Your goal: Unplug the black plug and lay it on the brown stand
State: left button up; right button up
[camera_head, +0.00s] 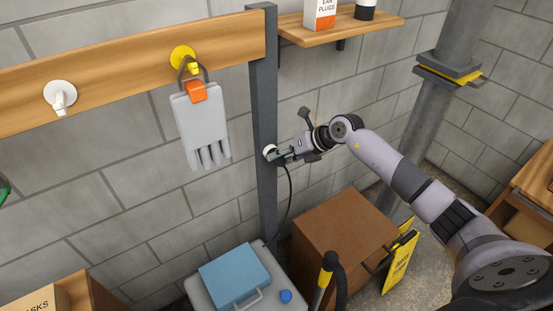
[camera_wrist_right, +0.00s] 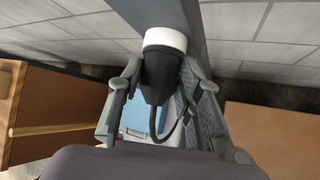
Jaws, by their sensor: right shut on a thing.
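The black plug (camera_wrist_right: 158,82) meets the white round socket (camera_wrist_right: 165,39) in the right wrist view, with no gap visible between them. In the head view the socket (camera_head: 269,151) is on the side of the grey post. My right gripper (camera_head: 281,154) is shut on the plug, one finger on each side of it. A black cord (camera_head: 290,190) hangs from the plug down behind the grey cart. The brown stand (camera_head: 345,232), a box with a bare flat top, is below and right of the gripper. My left gripper is not in view.
A grey glove (camera_head: 200,125) hangs from a yellow hook left of the post (camera_head: 263,110). A shelf (camera_head: 345,26) is above my arm. A blue case (camera_head: 234,274) lies on the cart left of the stand. A yellow sign (camera_head: 400,265) stands at the stand's right.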

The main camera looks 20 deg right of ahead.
jog(key=shift+c, duration=1.2)
jog(key=shift+s, duration=0.2)
jog(key=shift+s+d+p, duration=0.2)
jog(key=shift+s+p, duration=0.25)
jog(key=shift+s, duration=0.6)
jog(key=shift+s, duration=0.15)
jog(key=shift+s+d+p, duration=0.15)
jog(key=shift+s+p, duration=0.4)
jog(key=shift+s, duration=0.55)
jog(key=shift+s+d+p, duration=0.15)
jog(key=shift+s+p, duration=0.35)
jog(key=shift+s, duration=0.6)
